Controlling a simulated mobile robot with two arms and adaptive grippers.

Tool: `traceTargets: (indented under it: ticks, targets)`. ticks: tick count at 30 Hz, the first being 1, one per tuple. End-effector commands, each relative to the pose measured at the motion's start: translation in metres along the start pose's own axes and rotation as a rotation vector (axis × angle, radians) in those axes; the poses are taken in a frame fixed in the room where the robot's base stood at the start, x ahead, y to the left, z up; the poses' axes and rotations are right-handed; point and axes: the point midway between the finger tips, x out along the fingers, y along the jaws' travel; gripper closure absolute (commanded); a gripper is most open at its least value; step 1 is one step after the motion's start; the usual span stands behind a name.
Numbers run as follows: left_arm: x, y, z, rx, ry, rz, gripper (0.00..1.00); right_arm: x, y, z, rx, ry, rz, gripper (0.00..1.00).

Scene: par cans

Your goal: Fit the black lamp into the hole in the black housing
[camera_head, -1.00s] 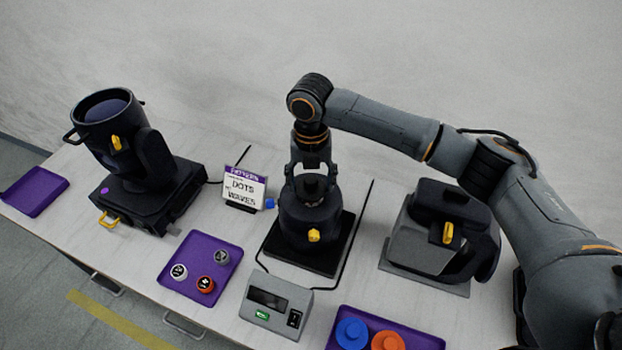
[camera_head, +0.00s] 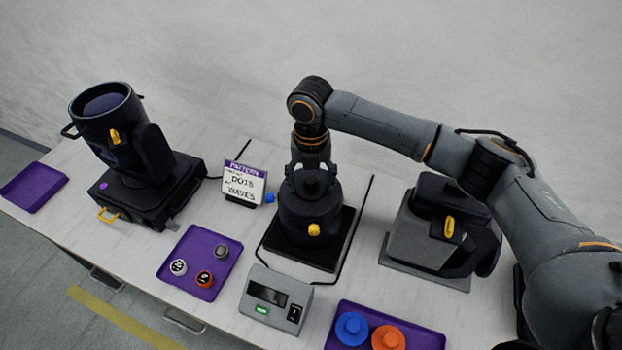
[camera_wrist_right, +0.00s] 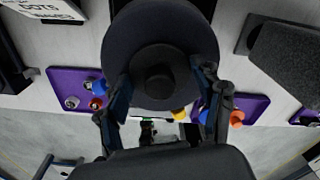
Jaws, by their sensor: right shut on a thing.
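The black housing (camera_head: 300,228) stands on a black base plate near the middle of the table, with a yellow latch on its front. The black lamp (camera_head: 311,185) is upright at the top of the housing, between the fingers of my right gripper (camera_head: 312,178). In the right wrist view the lamp (camera_wrist_right: 160,82) shows as a dark stub over a wide dark disc. The right gripper (camera_wrist_right: 160,85) has one finger on each side of it. The hole is hidden, and dark on dark hides how deep the lamp sits. My left gripper is not in view.
A large black fixture (camera_head: 110,130) stands at left and a grey-and-black fixture (camera_head: 425,225) at right. A sign (camera_head: 243,183), a grey control box (camera_head: 275,298), a purple tray with caps (camera_head: 190,240) and another with blue and orange pieces (camera_head: 425,338) lie around. Cables run beside the housing.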

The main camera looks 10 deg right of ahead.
Motion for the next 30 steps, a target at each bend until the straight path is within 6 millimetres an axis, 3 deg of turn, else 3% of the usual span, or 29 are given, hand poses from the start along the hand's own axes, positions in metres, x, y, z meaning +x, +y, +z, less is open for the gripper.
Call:
traceTargets:
  ticks: [1,2,6,19,23,30]
  targets:
    - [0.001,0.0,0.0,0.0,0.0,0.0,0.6,0.001,0.0,0.0,0.0,0.0,0.001,0.72]
    - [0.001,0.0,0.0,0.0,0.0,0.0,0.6,0.001,0.0,0.0,0.0,0.0,0.001,0.31]
    - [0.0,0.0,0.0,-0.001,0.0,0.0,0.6,0.001,0.0,0.0,0.0,0.0,0.001,0.06]
    - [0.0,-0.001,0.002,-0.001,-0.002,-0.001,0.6,-0.005,0.0,0.0,0.0,-0.001,0.0,0.06]
    - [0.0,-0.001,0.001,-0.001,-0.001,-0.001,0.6,-0.024,0.0,0.001,-0.001,-0.002,0.002,0.06]
    - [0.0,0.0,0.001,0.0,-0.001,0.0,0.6,-0.077,0.001,0.001,0.0,-0.004,0.002,0.06]
